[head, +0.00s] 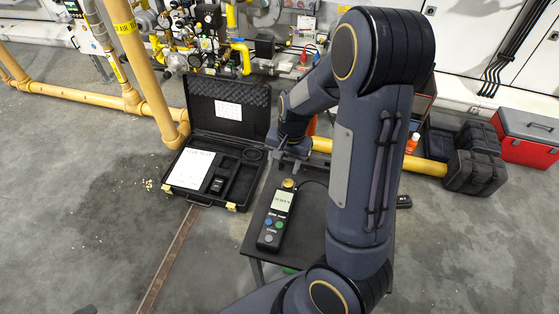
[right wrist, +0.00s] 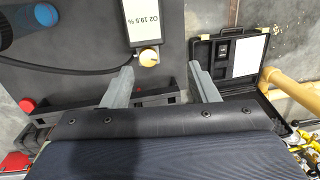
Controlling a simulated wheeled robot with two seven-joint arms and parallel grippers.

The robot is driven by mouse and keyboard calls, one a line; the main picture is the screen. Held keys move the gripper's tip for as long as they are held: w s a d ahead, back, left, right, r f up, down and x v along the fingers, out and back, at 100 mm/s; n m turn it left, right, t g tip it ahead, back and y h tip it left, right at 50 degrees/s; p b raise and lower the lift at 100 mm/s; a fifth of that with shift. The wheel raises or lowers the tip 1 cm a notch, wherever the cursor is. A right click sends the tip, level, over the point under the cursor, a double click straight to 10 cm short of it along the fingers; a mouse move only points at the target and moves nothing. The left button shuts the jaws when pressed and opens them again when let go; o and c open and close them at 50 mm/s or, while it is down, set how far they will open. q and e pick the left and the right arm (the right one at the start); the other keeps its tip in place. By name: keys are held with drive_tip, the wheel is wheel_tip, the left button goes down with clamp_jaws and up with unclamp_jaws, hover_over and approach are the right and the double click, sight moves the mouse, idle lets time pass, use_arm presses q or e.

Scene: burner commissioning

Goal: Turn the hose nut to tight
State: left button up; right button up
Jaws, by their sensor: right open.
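The hose nut (head: 288,184) is a small brass-coloured cap at the top end of a handheld gas meter (head: 275,218), which lies on a small dark table (head: 308,238). In the right wrist view the nut (right wrist: 149,57) sits at the end of the meter (right wrist: 142,22), whose screen reads O2 19.5 %. A black hose (right wrist: 75,68) runs from the nut to the left. My right gripper (right wrist: 157,78) is open and empty, its two fingers spread either side of the nut's line, with the nut just beyond the tips. Whether they touch is not clear. My left gripper is not in view.
An open black case (head: 229,135) with a white sheet stands beyond the table. Yellow pipes (head: 85,97) and a valve panel (head: 200,35) are behind it. Black cases (head: 474,160) and a red toolbox (head: 527,136) stand right. Floor at left is mostly clear.

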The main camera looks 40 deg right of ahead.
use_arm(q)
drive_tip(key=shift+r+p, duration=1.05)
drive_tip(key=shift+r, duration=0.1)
use_arm(e)
drive_tip(key=s+a+r+n+t+y, duration=0.1)
drive_tip(key=s+a+r, duration=0.3)
drive_tip(key=r, duration=0.4)
drive_tip(key=s+a+r+n+t+y, duration=0.1)
drive_tip(key=s+a+r+n+t, duration=0.1)
drive_tip(key=s+a+r+n, duration=0.2)
drive_tip(key=shift+s+a+r+n+y, duration=0.35)
drive_tip(key=shift+s+r, duration=0.55)
drive_tip(key=shift+r, duration=1)
drive_tip(key=shift+d, duration=0.1)
